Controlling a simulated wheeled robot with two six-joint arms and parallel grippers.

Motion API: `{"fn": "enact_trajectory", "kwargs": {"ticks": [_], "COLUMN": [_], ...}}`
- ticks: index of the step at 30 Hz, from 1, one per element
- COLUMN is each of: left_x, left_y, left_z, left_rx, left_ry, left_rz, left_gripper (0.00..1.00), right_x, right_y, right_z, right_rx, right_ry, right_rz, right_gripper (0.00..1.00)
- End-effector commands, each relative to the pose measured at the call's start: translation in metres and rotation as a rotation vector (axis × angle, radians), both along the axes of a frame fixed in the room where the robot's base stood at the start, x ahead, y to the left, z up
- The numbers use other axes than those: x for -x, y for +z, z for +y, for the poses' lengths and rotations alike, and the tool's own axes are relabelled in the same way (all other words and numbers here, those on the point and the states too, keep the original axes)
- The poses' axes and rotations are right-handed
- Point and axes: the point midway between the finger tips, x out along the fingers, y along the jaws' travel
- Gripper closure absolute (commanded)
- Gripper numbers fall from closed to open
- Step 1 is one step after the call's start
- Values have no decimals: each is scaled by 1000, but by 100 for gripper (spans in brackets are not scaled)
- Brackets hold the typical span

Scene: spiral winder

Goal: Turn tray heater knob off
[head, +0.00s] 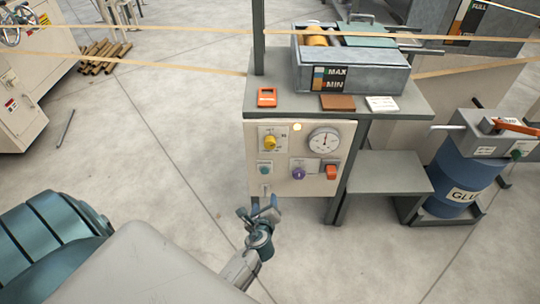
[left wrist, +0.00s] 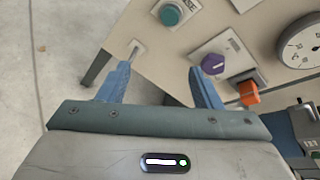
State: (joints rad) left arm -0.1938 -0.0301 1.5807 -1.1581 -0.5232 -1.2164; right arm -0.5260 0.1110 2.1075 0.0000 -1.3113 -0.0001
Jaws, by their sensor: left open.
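A cream control panel (head: 281,187) faces me under the grey bench. It carries a yellow knob (head: 270,142), a teal round control (head: 264,169), a purple knob (head: 298,173), a red-orange switch (head: 331,172) and a white dial gauge (head: 323,140). Their labels are too small to tell which is the tray heater knob. My left gripper (head: 263,209) is open and empty, just below the panel's lower left part. In the left wrist view the purple knob (left wrist: 213,63) lies beyond the right finger, apart from it, and the teal control (left wrist: 170,13) lies farther up. The yellow knob is outside that view.
A grey tray box (head: 380,78) marked MAX and MIN stands on the bench. A low grey shelf (head: 385,173) and a blue glue drum (head: 465,180) stand right of the panel. Tan strips cross above. The floor (head: 175,150) left of the panel is clear.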

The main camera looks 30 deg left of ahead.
Motion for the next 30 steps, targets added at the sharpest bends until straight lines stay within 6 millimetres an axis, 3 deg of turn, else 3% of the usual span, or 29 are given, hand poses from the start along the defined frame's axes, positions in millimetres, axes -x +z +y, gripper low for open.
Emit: {"fn": "enact_trajectory", "kwargs": {"ticks": [3,6,10,17,30], "left_x": [-25,-34,-38,-56,-120], "left_y": [54,93,121,131,129], "left_z": [1,2,3,12,53], "left_rx": [-295,-491,-634,-675,-669], "left_ry": [-56,-69,-67,-66,-66], "left_rz": [-34,-40,-39,-37,-36], "left_gripper": [41,41,41,41,41], "right_x": [6,14,22,23,20], "right_y": [41,70,91,94,87], "right_z": [5,8,10,10,10], "right_rx": [1,1,2,1,1], "right_ry": [7,11,15,14,12], "right_rz": [-28,-40,-47,-44,-41], "right_gripper": [44,44,44,44,44]}}
